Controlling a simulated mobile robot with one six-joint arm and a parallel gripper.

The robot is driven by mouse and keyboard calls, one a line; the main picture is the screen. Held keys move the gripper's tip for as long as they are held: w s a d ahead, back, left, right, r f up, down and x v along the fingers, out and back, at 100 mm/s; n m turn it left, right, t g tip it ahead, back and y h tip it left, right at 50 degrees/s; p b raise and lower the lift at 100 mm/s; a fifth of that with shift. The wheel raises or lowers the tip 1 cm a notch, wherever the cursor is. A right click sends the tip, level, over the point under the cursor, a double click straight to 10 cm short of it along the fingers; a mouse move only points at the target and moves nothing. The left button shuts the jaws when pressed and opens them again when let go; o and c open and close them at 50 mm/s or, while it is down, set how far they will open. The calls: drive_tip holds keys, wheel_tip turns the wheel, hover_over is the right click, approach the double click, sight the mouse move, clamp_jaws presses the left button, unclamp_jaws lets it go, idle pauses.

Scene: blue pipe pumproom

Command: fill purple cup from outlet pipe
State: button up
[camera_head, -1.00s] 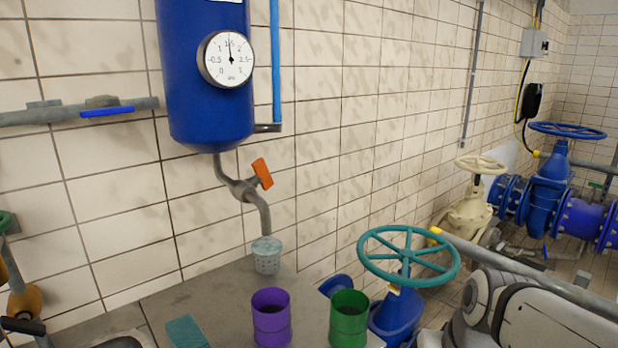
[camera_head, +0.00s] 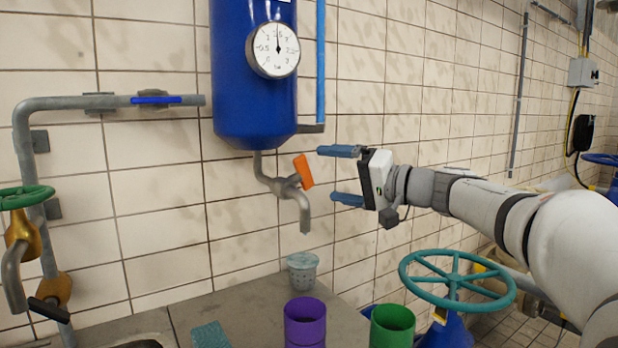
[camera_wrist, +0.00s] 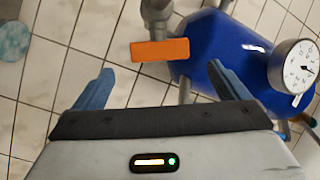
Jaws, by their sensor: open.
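The purple cup (camera_head: 305,322) stands upright on the grey counter, at the bottom of the head view. The outlet pipe (camera_head: 304,212) curves down from the blue tank (camera_head: 253,95), and its mouth is above a light grey-blue perforated cup (camera_head: 303,273). An orange valve handle (camera_head: 304,171) sits on the pipe, tilted. My gripper (camera_head: 342,175) is open and empty, just right of the handle. In the wrist view the orange handle (camera_wrist: 160,50) shows ahead, between and beyond the fingers (camera_wrist: 155,88). No water is visible at the pipe mouth.
A green cup (camera_head: 392,327) stands right of the purple cup. A teal handwheel (camera_head: 457,279) is at the right below my arm. A teal sponge-like block (camera_head: 210,335) lies on the counter (camera_head: 245,305). The tiled wall is close behind the pipe.

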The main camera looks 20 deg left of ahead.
sight(308, 172)
drive_tip(key=x, duration=0.6)
drive_tip(key=shift+f, duration=0.1)
drive_tip(key=shift+c, duration=0.3)
